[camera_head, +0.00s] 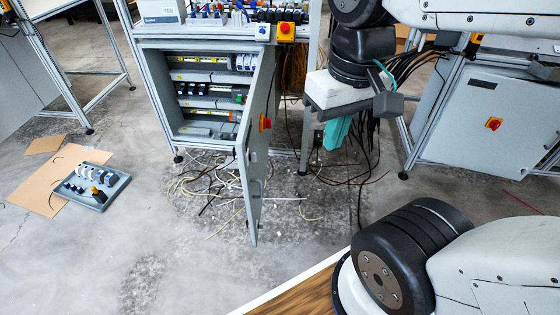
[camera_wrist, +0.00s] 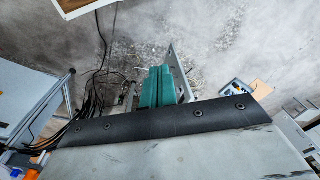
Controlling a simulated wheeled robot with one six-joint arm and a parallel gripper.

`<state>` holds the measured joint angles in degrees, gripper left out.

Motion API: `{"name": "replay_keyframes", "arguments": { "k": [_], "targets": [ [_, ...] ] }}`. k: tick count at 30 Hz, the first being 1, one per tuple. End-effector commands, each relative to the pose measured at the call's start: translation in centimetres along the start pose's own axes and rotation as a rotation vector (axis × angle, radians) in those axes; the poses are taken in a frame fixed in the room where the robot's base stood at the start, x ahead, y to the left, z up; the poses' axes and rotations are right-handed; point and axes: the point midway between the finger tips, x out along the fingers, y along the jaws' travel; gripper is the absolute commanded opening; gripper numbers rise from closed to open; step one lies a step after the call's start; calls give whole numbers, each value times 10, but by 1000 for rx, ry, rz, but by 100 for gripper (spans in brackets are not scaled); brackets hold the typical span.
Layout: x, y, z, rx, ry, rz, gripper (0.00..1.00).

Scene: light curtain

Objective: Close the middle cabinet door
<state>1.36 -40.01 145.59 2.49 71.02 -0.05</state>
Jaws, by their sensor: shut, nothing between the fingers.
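The middle cabinet (camera_head: 207,97) stands at the upper middle of the head view with its front open, showing rows of breakers inside. Its grey door (camera_head: 255,160) is swung wide open toward me, hinged on the cabinet's right side, with a red and yellow switch on its outer face. My gripper (camera_head: 337,132) is to the right of the door, on its outer side, with teal fingers shut and empty, pointing down. In the wrist view the teal fingers (camera_wrist: 157,86) are together, and the thin door edge (camera_wrist: 180,70) shows just right of them; I cannot tell if they touch.
Loose wires (camera_head: 215,185) litter the floor below the cabinet. A grey tray of parts (camera_head: 92,186) lies on cardboard (camera_head: 45,190) at the left. Another cabinet (camera_head: 475,120), closed, stands at the right. A wooden surface (camera_head: 300,295) lies at the bottom. Floor left of the door is mostly clear.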

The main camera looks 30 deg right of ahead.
Motion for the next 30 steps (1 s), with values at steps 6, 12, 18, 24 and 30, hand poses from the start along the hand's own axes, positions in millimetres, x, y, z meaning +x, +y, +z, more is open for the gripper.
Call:
{"name": "replay_keyframes", "arguments": {
  "k": [6,12,18,24,30],
  "targets": [
    [23,-14,-36,167,-219,-170,0],
    [53,-19,-81,366,-417,-370,0],
    [94,-13,-130,585,-588,-581,0],
    [147,7,-176,821,-726,-804,0],
    [215,39,-213,1073,-830,-1033,0]
  ]
}}
